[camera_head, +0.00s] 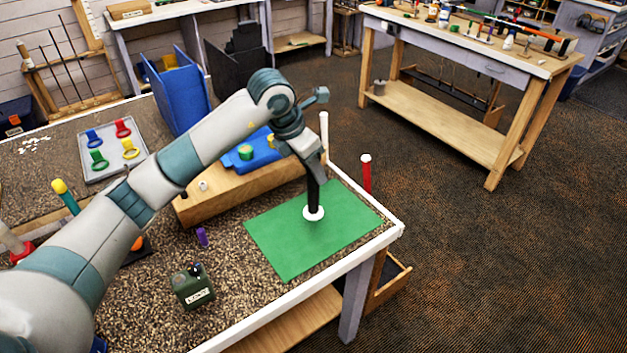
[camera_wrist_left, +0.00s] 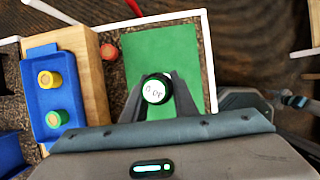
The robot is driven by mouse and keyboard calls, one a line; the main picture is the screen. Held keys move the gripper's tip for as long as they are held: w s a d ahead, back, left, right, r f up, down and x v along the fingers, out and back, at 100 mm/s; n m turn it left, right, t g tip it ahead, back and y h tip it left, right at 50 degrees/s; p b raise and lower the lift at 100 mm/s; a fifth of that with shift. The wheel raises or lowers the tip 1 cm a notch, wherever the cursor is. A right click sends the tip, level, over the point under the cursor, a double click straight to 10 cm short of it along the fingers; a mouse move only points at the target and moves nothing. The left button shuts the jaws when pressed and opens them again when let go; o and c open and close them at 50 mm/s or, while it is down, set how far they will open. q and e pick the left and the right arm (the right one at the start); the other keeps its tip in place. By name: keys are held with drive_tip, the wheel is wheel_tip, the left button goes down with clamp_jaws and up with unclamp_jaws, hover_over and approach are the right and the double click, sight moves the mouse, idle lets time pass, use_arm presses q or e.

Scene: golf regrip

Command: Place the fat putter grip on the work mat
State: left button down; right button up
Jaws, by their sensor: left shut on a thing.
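The fat putter grip (camera_head: 314,194) is black and stands upright over the green work mat (camera_head: 283,242), with a white disc-like end at its bottom. My left gripper (camera_head: 314,170) comes down from above and is shut on its upper part. In the left wrist view the grip (camera_wrist_left: 156,89) shows end-on between the two fingers, with a pale marked cap, and the mat (camera_wrist_left: 165,45) lies behind it. I cannot tell whether its lower end touches the mat.
A wooden block (camera_head: 215,195) with a blue tray (camera_head: 252,158) stands left of the mat. A red post (camera_head: 366,175) and a white post (camera_head: 324,130) rise near the bench's right edge. A dark green box (camera_head: 194,288) and a purple piece (camera_head: 201,236) sit on the left. The mat around the grip is clear.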

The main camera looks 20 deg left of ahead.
sight(314, 181)
use_arm(q)
wheel_tip(314, 181, down, 4)
drive_tip(key=shift+r+p, duration=0.2)
drive_tip(key=shift+p, duration=0.75)
drive_tip(key=shift+f, duration=0.2)
drive_tip(key=c, duration=1.4)
unclamp_jaws()
drive_tip(key=shift+c, duration=0.2)
